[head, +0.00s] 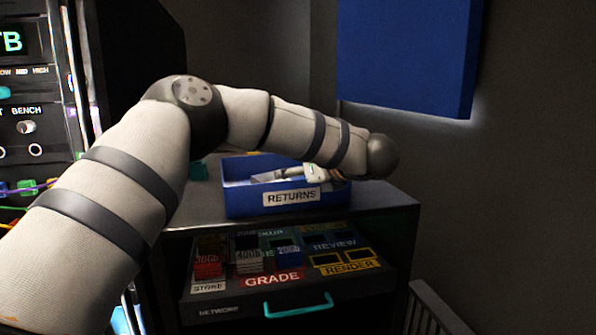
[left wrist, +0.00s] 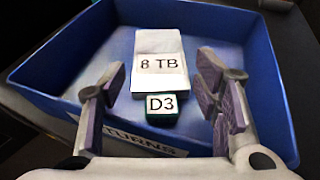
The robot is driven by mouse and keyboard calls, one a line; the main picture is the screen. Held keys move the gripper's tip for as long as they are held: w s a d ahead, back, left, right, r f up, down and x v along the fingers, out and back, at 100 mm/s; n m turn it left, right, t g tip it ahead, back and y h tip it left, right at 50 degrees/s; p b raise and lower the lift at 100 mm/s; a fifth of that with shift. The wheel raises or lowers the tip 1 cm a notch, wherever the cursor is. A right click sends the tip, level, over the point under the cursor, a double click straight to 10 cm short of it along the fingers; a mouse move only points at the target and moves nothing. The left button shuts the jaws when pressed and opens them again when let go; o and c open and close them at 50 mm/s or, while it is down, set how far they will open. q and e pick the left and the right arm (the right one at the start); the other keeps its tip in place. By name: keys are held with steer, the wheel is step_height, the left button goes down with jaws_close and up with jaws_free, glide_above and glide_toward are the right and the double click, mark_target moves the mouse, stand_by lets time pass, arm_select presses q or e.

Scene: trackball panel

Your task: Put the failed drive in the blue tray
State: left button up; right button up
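The blue tray (head: 245,206), labelled RETURNS, stands on top of the cabinet in the head view. It also fills much of the left wrist view (left wrist: 65,62). A white drive (left wrist: 160,62) marked "8 TB", with a dark green end labelled D3, lies inside the tray. Part of a white object, likely this drive (head: 270,176), shows over the tray's rim in the head view. My left gripper (left wrist: 160,112) is open, its purple-padded fingers apart on either side of the drive's near end, with gaps to it. My forearm partly hides the tray. My right gripper is not in view.
Below the cabinet top (head: 375,196), an open drawer with a teal handle (head: 298,306) holds labelled sections and small stacked blocks. A dark rack with switches and cables (head: 28,125) stands at the left. A blue panel (head: 405,50) hangs on the back wall.

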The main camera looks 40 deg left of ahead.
arm_select(q)
steer(key=v, duration=1.2)
